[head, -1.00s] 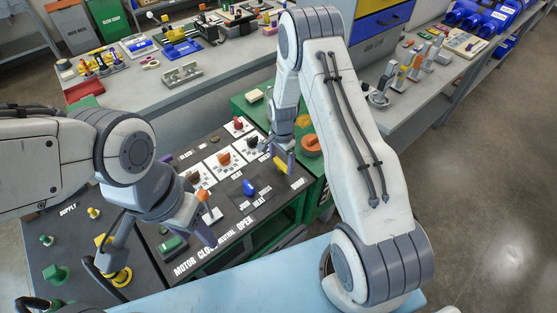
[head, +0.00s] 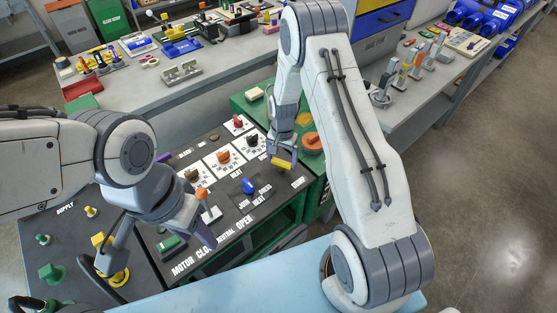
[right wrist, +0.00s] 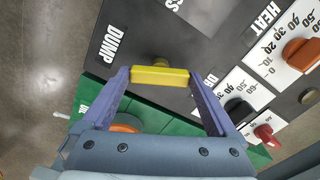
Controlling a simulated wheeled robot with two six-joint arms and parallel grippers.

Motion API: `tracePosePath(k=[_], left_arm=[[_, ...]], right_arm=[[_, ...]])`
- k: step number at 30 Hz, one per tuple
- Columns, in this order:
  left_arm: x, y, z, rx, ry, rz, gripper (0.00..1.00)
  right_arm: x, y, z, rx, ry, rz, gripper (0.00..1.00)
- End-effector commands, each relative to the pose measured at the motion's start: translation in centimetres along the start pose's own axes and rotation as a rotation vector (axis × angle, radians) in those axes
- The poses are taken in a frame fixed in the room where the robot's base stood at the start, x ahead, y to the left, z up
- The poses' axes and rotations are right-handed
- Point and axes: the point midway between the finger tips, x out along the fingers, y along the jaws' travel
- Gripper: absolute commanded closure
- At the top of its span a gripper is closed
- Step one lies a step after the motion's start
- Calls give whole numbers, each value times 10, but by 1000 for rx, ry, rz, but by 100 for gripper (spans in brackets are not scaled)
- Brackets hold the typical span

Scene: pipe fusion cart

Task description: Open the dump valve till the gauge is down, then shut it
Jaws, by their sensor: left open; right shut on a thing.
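The dump valve has a yellow bar handle (head: 282,163) at the right end of the black panel, and it also shows in the right wrist view (right wrist: 160,76) beside the DUMP label (right wrist: 117,44). My right gripper (head: 283,160) is shut on this handle, with a finger at each end of the bar. My left gripper (head: 203,222) is open near a lever with an orange top (head: 203,194), above the CLOSE, NEUTRAL, OPEN lettering. I cannot tell if it touches the lever. I cannot make out the gauge or its reading.
The panel (head: 230,228) also bears a blue knob (head: 249,186), a green switch (head: 171,243) and several dial knobs on white scale cards. An orange knob (head: 312,142) stands on the green cart top to the right. A grey bench (head: 215,62) with parts lies behind.

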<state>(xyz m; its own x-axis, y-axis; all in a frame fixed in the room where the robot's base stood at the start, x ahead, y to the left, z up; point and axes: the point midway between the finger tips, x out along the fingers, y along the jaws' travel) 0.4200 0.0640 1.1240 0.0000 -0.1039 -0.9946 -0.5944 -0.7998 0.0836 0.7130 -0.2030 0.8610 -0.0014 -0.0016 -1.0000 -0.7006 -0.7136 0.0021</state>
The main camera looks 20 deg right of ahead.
Motion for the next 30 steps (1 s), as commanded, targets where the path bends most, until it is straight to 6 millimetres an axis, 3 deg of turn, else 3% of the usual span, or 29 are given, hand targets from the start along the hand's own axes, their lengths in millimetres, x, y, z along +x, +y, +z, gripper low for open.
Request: tracePosePath(k=[30], left_arm=[[23,-2,1,0,0,0,50]], right_arm=[[-2,-5,-2,-929,13,-4,62]])
